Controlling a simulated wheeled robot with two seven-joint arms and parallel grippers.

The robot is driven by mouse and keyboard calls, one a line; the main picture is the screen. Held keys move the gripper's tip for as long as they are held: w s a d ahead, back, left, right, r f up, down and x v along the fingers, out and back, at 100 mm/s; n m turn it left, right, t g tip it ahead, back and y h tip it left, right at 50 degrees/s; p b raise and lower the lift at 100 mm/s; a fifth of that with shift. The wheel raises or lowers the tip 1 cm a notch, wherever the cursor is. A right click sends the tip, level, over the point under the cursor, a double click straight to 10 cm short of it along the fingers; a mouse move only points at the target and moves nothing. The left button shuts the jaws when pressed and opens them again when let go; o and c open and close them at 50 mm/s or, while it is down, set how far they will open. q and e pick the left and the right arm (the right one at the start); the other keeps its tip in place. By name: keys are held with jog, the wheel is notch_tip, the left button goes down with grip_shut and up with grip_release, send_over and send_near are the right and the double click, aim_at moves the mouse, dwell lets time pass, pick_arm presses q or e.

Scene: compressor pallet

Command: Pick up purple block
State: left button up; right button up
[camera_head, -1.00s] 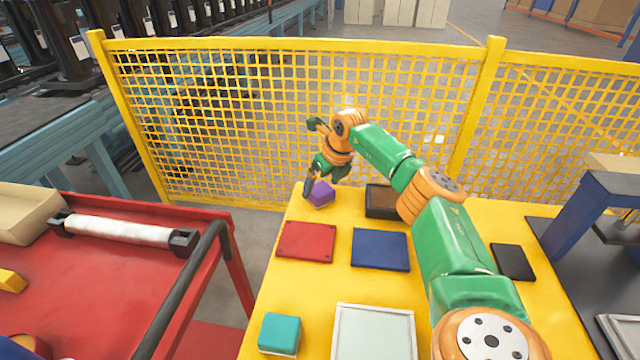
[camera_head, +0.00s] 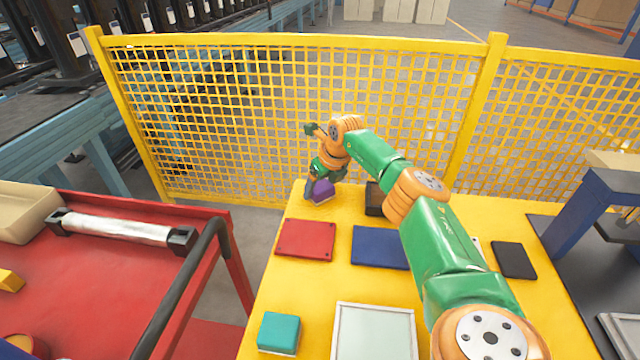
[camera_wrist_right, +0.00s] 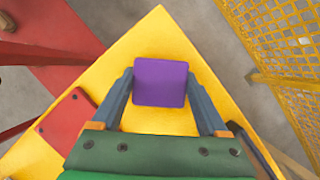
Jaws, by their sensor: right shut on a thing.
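The purple block (camera_head: 321,190) is at the far left corner of the yellow table (camera_head: 283,262). My right gripper (camera_head: 319,187) is around it, its arm reaching over the table from the lower right. In the right wrist view, the purple block (camera_wrist_right: 161,82) lies between the two blue-grey fingers of my right gripper (camera_wrist_right: 160,90), which is shut on it. I cannot tell whether the block is clear of the table top. My left gripper is not in view.
A red plate (camera_head: 306,239), a blue plate (camera_head: 378,247) and a teal block (camera_head: 279,332) are on the table. A dark box (camera_head: 374,199) is right of the gripper, partly hidden by my arm. A yellow mesh fence (camera_head: 250,120) stands behind.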

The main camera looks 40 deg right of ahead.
aim_at(320, 186)
notch_tip(320, 186, up, 3)
jog(key=shift+r, duration=0.1)
jog(key=s+a+r+b, duration=0.3)
jog(key=s+a+r, duration=0.6)
jog(key=s, duration=0.1)
jog(key=shift+s+a+r, duration=0.2)
jog(key=shift+s+r, duration=0.05)
jog(key=o, duration=0.8)
jog(key=shift+c, duration=0.2)
jog(key=c, duration=0.4)
